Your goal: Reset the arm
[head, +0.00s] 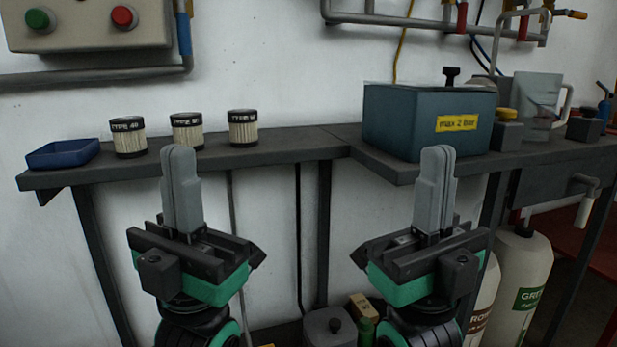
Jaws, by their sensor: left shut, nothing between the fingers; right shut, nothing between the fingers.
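My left gripper (180,165) is upright in front of the left part of the shelf, its two grey fingers pressed together with nothing between them. My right gripper (436,165) is upright in front of the blue-grey box, also shut and empty. Its fingers cover a little of the box's lower front. Both arms come up from the bottom of the view, roughly level with each other and well apart. Neither gripper holds anything.
A dark shelf (290,146) carries a blue tray (62,154), three ribbed filter cartridges (243,132) and a blue-grey box (405,120) labelled "max 2 bar". A clear jug (537,95) stands at right. Gas cylinders (522,265) stand below right. Pipes line the wall above.

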